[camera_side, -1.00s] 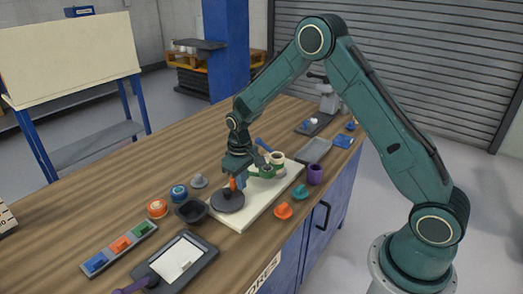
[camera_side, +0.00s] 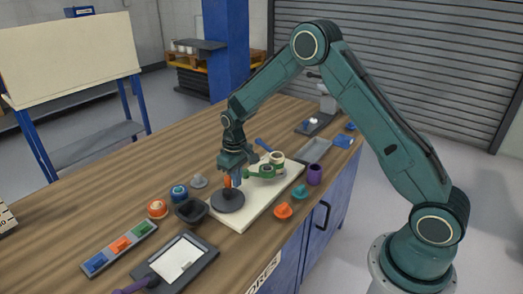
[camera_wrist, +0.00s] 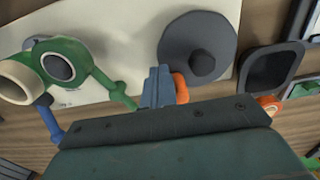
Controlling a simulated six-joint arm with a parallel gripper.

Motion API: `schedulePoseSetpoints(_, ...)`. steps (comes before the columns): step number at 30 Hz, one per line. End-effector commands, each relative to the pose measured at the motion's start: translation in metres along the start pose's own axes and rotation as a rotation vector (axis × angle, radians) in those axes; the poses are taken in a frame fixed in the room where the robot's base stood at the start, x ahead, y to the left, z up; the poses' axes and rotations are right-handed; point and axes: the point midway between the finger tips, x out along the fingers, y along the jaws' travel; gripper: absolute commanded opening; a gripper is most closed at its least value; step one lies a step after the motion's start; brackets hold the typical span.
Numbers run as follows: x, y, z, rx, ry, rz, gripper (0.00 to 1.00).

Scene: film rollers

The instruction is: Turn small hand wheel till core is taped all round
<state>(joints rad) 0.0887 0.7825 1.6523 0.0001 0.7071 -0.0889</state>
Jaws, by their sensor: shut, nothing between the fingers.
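A dark grey round disc (camera_side: 228,202) with a raised hub, perhaps the hand wheel, lies at the near left end of a cream board (camera_side: 252,207). It also shows in the wrist view (camera_wrist: 197,48). An orange upright piece (camera_side: 227,181) stands at its edge, also in the wrist view (camera_wrist: 181,88). My gripper (camera_wrist: 158,88) is shut and empty, its blue-grey fingers right beside the orange piece; I cannot tell if they touch. A green holder (camera_side: 262,172) with a cream roll (camera_side: 277,158) stands farther along the board. How much tape is on the core cannot be told.
A black square bowl (camera_side: 190,210) sits left of the board. A purple cup (camera_side: 315,174) and orange pieces (camera_side: 283,210) stand to the right.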

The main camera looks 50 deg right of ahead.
Motion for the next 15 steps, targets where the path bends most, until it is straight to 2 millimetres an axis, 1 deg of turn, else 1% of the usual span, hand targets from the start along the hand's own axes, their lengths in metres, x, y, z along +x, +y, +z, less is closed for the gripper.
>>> schedulePoseSetpoints(4, -0.0002, -0.0005, -0.0054, -0.001, 0.003, 0.0, 0.0)
schedulePoseSetpoints(15, -0.0004, -0.0008, -0.0062, -0.001, 0.002, 0.0, 0.0)
